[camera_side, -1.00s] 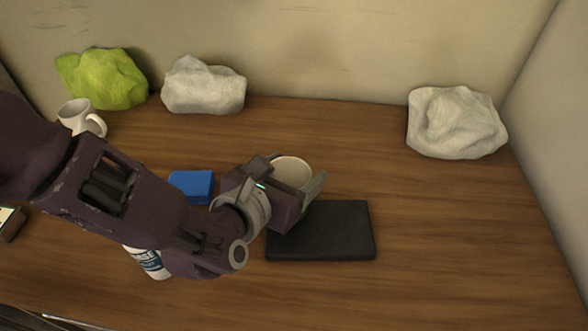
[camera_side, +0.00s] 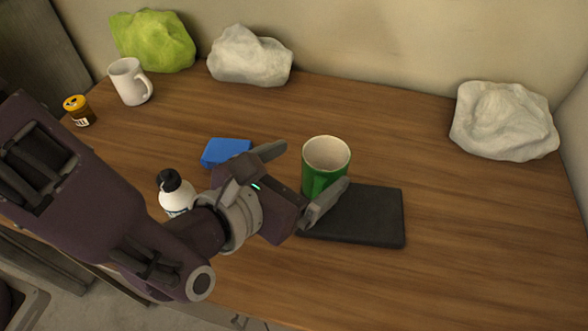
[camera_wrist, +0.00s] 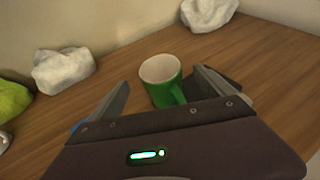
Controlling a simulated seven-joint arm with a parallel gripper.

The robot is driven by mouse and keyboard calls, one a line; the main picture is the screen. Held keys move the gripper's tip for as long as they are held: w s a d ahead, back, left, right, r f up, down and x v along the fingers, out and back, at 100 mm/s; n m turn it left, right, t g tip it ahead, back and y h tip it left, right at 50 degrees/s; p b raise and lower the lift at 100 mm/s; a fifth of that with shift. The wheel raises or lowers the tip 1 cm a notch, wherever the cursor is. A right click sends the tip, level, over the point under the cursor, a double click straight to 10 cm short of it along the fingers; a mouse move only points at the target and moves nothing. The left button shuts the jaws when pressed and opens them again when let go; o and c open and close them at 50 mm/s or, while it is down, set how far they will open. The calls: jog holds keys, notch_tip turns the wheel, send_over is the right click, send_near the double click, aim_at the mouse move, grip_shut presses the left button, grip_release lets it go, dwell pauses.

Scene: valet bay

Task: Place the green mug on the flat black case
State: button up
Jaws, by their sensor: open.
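The green mug (camera_side: 314,182), with a pale inside, stands upright at the back left edge of the flat black case (camera_side: 378,218). I cannot tell whether its base rests on the case or on the table just behind it. Its handle faces my gripper (camera_side: 315,165). My gripper is open, with one finger on each side toward the mug and a gap visible around it. In the wrist view the mug (camera_wrist: 160,82) sits just ahead of the fingertips, and the right finger hides part of the case.
A blue block (camera_side: 225,152) and a white bottle with a black cap (camera_side: 175,193) are left of my gripper. A white mug (camera_side: 128,82), a yellow-lidded jar (camera_side: 78,110), and green (camera_side: 152,42) and white crumpled lumps (camera_side: 250,57), (camera_side: 505,122) stand farther back.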

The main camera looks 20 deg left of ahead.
jog(key=s+a+r+n+g+y, duration=0.1)
jog(key=a+r+n+y, duration=0.4)
jog(key=a, duration=0.6)
jog(key=s+a+r+n+g+y, duration=0.1)
jog(key=a+r+n+y, duration=0.1)
jog(key=a+n, duration=0.75)
jog(key=s+a+r+n+g+y, duration=0.1)
jog(key=a+r+n+y, duration=0.3)
jog(key=a, duration=0.8)
jog(key=s+a+f+n+g+h, duration=0.15)
jog(key=s+a+n+g, duration=0.4)
jog(key=s+n, duration=0.75)
jog(key=s+d+r+n+h, duration=0.1)
jog(key=n, duration=0.2)
jog(key=d+n+t+h, duration=0.1)
jog(key=d+n+h, duration=0.1)
jog(key=n, duration=0.1)
jog(key=s+d+r+n+h, duration=0.1)
jog(key=n, duration=0.2)
jog(key=shift+s+d+r+t, duration=0.25)
jog(key=shift+s+r+t, duration=0.05)
jog(key=shift+r+t, duration=0.05)
